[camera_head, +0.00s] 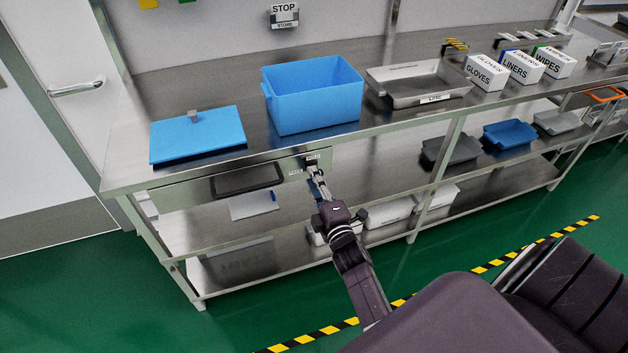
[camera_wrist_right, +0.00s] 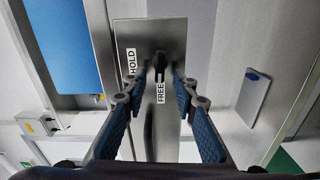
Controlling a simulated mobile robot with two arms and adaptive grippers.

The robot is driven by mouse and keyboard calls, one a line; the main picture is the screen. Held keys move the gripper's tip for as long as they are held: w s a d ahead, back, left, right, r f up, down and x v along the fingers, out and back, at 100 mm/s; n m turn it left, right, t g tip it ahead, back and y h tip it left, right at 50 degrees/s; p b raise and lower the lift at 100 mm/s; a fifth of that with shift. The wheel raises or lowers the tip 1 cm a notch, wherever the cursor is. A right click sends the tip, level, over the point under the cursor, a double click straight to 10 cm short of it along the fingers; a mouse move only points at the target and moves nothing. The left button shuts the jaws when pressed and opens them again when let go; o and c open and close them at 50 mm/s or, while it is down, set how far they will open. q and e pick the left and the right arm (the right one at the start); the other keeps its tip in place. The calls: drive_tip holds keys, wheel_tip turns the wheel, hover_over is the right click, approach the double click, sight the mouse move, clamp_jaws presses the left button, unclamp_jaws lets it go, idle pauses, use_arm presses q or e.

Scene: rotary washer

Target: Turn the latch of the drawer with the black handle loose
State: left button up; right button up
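The drawer with the black handle (camera_head: 247,181) sits under the left part of the steel bench, and its front looks flush with the frame. The small dark latch (camera_wrist_right: 159,68) is on the steel plate at the drawer's right end. The labels HOLD (camera_wrist_right: 131,62) and FREE (camera_wrist_right: 161,93) are beside it. In the wrist view the latch's long side runs up and down, toward FREE. My right gripper (camera_head: 315,175) is at the latch; in the wrist view its fingertips (camera_wrist_right: 160,76) are apart, one on each side of the latch, with gaps visible. My left gripper is not in view.
A blue lid (camera_head: 197,135), a blue bin (camera_head: 313,95) and a steel tray (camera_head: 418,84) stand on the bench top. A white board (camera_head: 252,206) with a blue end lies on the shelf below the drawer. Green floor is clear in front.

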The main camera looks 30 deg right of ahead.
drive_tip(key=shift+s, duration=0.1)
drive_tip(key=v, duration=0.7)
drive_tip(key=shift+s+a, duration=0.1)
drive_tip(key=shift+s, duration=0.05)
idle(0.4)
drive_tip(key=s+a+f+m+g+y, duration=0.1)
drive_tip(key=s+a+f+m+g, duration=0.2)
drive_tip(key=f, duration=0.7)
drive_tip(key=s+a+f+m+g+y, duration=0.15)
drive_tip(key=s+a+f, duration=0.3)
drive_tip(key=f, duration=0.55)
drive_tip(key=s+a+f+m+g+y, duration=0.1)
drive_tip(key=s+a+f+m+g, duration=0.3)
drive_tip(key=f, duration=0.6)
drive_tip(key=s+f+m+g, duration=0.1)
drive_tip(key=s+f, duration=0.4)
drive_tip(key=s, duration=0.6)
drive_tip(key=s+f+m+g, duration=0.1)
drive_tip(key=s+f+g, duration=0.3)
drive_tip(key=s, duration=0.6)
drive_tip(key=s+f+m+g, duration=0.1)
drive_tip(key=s+f+g, duration=0.2)
drive_tip(key=s+f, duration=0.5)
drive_tip(key=s+d, duration=0.1)
drive_tip(key=s, duration=0.2)
drive_tip(key=shift+s, duration=0.3)
drive_tip(key=shift+m+y, duration=0.25)
